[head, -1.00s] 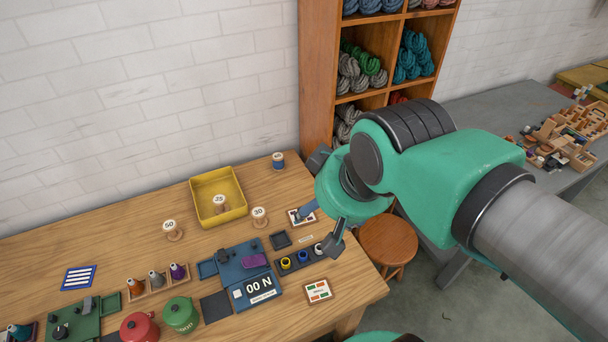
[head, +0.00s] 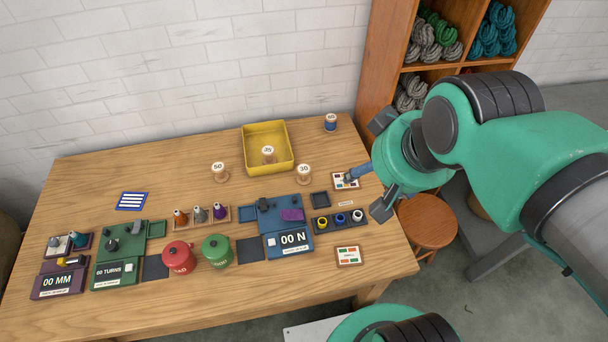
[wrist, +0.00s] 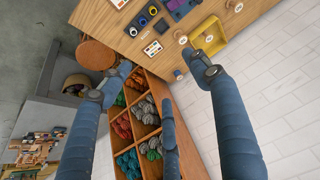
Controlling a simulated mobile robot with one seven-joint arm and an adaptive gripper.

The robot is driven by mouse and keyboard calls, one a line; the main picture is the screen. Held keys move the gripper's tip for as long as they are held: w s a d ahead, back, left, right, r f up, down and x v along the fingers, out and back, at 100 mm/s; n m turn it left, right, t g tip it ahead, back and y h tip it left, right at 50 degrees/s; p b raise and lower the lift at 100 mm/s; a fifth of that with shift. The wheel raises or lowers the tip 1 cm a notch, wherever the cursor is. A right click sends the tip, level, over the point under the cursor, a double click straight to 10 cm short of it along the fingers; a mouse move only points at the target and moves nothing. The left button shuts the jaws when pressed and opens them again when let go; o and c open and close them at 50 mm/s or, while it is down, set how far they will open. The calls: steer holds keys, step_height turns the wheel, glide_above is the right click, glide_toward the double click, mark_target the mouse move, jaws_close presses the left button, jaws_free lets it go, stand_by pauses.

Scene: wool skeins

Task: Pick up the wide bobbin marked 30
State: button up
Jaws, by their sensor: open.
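The bobbin marked 30 (head: 304,173) is a pale wooden spool standing upright on the wooden table, just right of the yellow tray's front corner. Similar bobbins are the one marked 50 (head: 219,173), left of the tray, and the one marked 35 (head: 268,154), inside it. My gripper (head: 376,165) is open and empty at the table's right end, to the right of the bobbin marked 30 and apart from it. In the wrist view its spread blue fingers (wrist: 162,68) show, with small bobbins near the yellow tray at the top.
The yellow tray (head: 248,168) sits at the back of the table (head: 95,190). A blue-wound spool (head: 330,122) stands at the back right. A blue device (head: 287,242), red pot (head: 179,258) and green pot (head: 215,251) line the front. A wool shelf (head: 380,75) and stool (head: 428,222) are at right.

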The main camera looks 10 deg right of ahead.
steer(key=shift+o, duration=0.5)
steer(key=w+a+f+m+y, duration=0.1)
steer(key=w+f+m, duration=0.2)
steer(key=w+m, duration=0.3)
steer(key=w+a+f+m+g+y, duration=0.1)
steer(key=w+a+f+m, duration=0.2)
steer(key=w, duration=0.5)
steer(key=w+f+m, duration=0.4)
steer(key=w+m, duration=0.1)
steer(key=w, duration=0.3)
steer(key=w+d+f+m, duration=0.1)
steer(key=w+f+m, duration=0.3)
steer(key=f, duration=0.3)
steer(key=w+f+m+p, duration=0.1)
steer(key=w+f+m, duration=0.3)
steer(key=f, duration=0.3)
steer(key=w+d+f+m+g, duration=0.1)
steer(key=w+f+m, duration=0.3)
steer(key=f+m, duration=0.2)
steer(key=shift+w+d+f+y+p, duration=0.2)
steer(key=shift+d+f+y+p, duration=0.15)
steer(key=shift+f, duration=0.4)
steer(key=shift+a, duration=0.1)
